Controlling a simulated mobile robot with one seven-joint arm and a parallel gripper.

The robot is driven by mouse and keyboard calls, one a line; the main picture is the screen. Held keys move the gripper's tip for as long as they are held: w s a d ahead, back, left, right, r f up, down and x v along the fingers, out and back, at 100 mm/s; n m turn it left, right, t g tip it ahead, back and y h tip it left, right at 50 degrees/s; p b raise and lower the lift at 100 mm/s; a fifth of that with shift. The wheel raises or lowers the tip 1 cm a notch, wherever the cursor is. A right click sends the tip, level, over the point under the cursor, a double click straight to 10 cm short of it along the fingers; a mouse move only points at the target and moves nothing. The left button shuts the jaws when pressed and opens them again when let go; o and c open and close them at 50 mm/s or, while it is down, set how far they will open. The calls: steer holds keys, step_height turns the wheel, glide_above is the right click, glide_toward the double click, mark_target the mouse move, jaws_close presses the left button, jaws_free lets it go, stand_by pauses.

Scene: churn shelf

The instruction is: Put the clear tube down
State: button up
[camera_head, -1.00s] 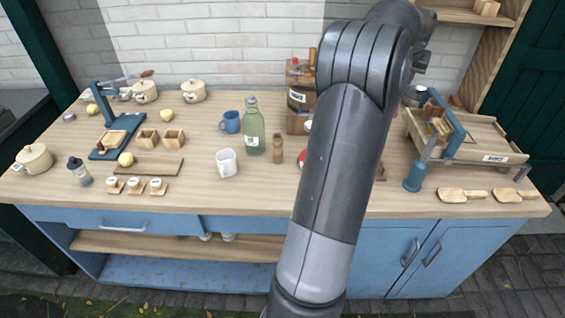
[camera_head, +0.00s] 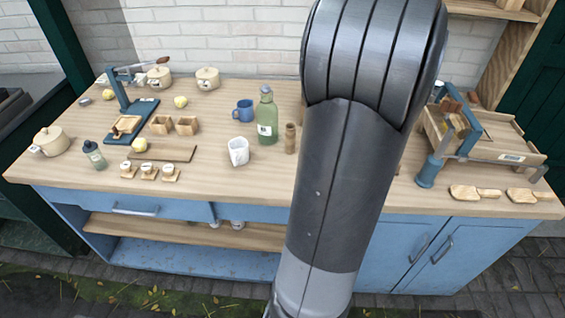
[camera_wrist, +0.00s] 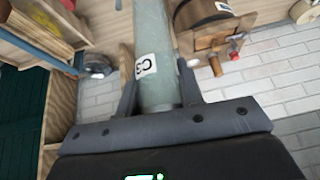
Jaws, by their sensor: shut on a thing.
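The clear tube (camera_wrist: 152,35) shows in the wrist view as a pale, greenish, see-through cylinder with a white "C3" label. My gripper (camera_wrist: 157,72) is shut on it, one finger on each side near the tube's lower end in the picture. The tube runs up and out of the picture, so its far end is hidden. In the head view my arm covers the gripper and the tube.
The wooden workbench (camera_head: 215,165) carries a green bottle (camera_head: 267,118), a white mug (camera_head: 238,152), a blue mug (camera_head: 243,111) and a wooden press (camera_head: 495,140) at right. The front middle-left top is fairly clear. A brick wall (camera_head: 220,35) stands behind.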

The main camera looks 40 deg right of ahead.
steer(key=w+a+f+n+t+y, duration=0.1)
steer(key=a+n, duration=0.2)
steer(key=a, duration=0.6)
steer(key=w+a+n+y, duration=0.1)
steer(key=w+a+n, duration=0.1)
steer(key=a, duration=0.7)
step_height(320, 180, down, 12)
steer(key=r, duration=0.1)
steer(key=w+a+f, duration=0.5)
steer(key=w+f, duration=0.5)
steer(key=f, duration=0.1)
steer(key=shift+f, duration=0.2)
steer(key=shift+a+f, duration=0.1)
steer(key=o, duration=0.6)
steer(key=shift+c, duration=0.2)
steer(key=o, duration=0.4)
steer(key=shift+o, duration=0.2)
